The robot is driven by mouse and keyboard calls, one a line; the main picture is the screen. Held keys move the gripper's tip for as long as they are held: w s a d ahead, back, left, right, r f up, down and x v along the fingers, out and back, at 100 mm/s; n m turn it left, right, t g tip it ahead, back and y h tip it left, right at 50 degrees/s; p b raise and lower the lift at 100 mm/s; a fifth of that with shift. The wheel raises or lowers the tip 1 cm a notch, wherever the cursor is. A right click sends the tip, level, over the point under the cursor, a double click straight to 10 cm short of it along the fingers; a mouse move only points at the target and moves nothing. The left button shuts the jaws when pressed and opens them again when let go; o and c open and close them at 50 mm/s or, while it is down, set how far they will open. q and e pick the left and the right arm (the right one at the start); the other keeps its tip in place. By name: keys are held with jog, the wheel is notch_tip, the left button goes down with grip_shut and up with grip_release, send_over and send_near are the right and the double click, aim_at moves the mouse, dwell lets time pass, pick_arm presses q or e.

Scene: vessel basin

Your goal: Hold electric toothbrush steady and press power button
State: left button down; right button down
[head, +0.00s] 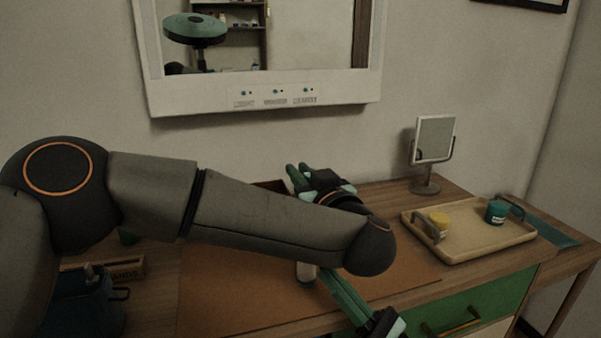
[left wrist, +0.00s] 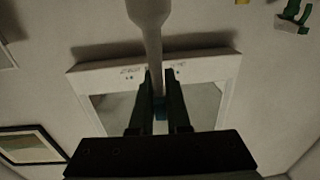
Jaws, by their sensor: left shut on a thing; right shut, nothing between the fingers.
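The electric toothbrush (left wrist: 151,20) is pale grey, with a wide body tapering to a thin neck in the left wrist view. My left gripper (left wrist: 158,88) is shut on the neck. In the head view my left gripper (head: 293,176) is above the brown mat, and my left forearm hides most of the toothbrush. A pale cylinder (head: 306,273), seemingly its lower end, shows below the forearm. My right gripper (head: 326,275) is shut and empty, its fingertips close beside that cylinder. I cannot tell whether they touch. The power button is not visible.
A tray (head: 470,255) with a yellow jar (head: 438,224) and a teal jar (head: 496,211) stands right. A small stand mirror (head: 434,140) is behind it. A dark blue container (head: 85,305) and a wooden box (head: 125,268) are left. The mat (head: 220,300) has bare room.

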pick_arm(q)
jog(key=c, duration=0.8)
grip_release()
jog(key=shift+s, duration=0.1)
